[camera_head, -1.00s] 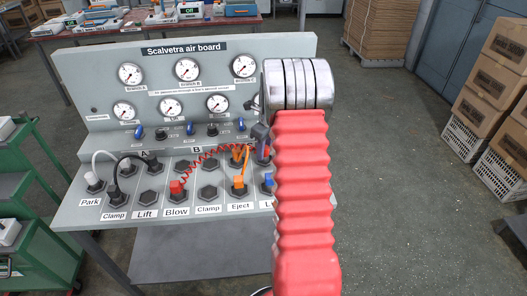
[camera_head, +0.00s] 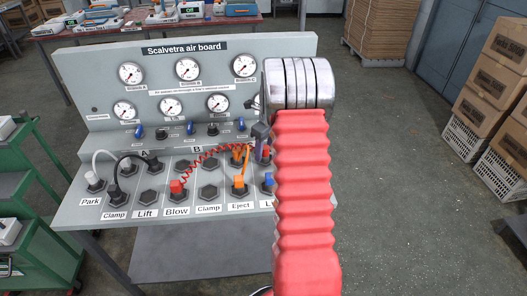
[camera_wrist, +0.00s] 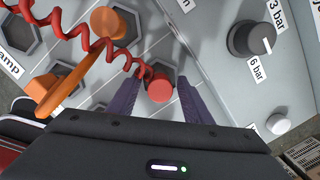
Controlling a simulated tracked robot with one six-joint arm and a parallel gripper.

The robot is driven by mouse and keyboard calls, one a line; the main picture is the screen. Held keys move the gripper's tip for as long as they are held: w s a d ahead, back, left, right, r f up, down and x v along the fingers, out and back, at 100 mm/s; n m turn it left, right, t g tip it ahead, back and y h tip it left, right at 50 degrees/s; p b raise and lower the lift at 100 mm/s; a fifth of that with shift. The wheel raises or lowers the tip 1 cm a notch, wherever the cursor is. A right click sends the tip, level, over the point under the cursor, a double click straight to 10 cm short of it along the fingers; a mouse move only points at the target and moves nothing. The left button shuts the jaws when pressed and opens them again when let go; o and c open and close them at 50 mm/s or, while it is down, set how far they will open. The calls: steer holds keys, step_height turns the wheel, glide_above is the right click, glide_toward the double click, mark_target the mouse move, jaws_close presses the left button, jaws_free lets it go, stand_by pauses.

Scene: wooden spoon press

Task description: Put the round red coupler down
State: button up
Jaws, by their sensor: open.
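The round red coupler (camera_wrist: 159,88) sits at the air board between my gripper's two purple fingers, with a gap on each side. My gripper (camera_wrist: 160,79) is open around it. In the head view my gripper (camera_head: 262,147) is over the right part of the socket shelf, and the red coupler (camera_head: 266,153) shows just below it. A coiled red hose (camera_wrist: 85,32) runs from this coupler to a red plug (camera_head: 176,188) above the Blow label. My arm hides part of the board's right side, and the coupler's seat is hidden.
An orange coupler (camera_wrist: 108,23) with an orange hose stands close to the left of my fingers in the wrist view. A dark pressure knob (camera_wrist: 253,39) is at the right. A blue coupler (camera_head: 268,180) stands nearer the board's front edge.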

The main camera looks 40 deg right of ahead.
steer(key=r, duration=0.3)
steer(key=s+r, duration=0.1)
steer(key=r, duration=0.7)
steer(key=shift+s+d, duration=0.15)
steer(key=shift+r, duration=0.4)
steer(key=s+a+r+n+t, duration=0.1)
steer(key=s+a+r+n, duration=0.1)
steer(key=a+r+n, duration=0.4)
steer(key=s+a+r+n, duration=0.2)
steer(key=a+n, duration=0.2)
steer(key=a, duration=0.5)
steer(key=s+a+r+n+t, duration=0.1)
steer(key=s+a+r+n, duration=0.2)
steer(key=a+r+n, duration=0.3)
steer(key=s+a+f+n+t, duration=0.2)
steer(key=s+a+n, duration=1.4)
steer(key=n, duration=0.1)
steer(key=shift+s+a+f+n, duration=0.3)
steer(key=shift+a+n, duration=0.1)
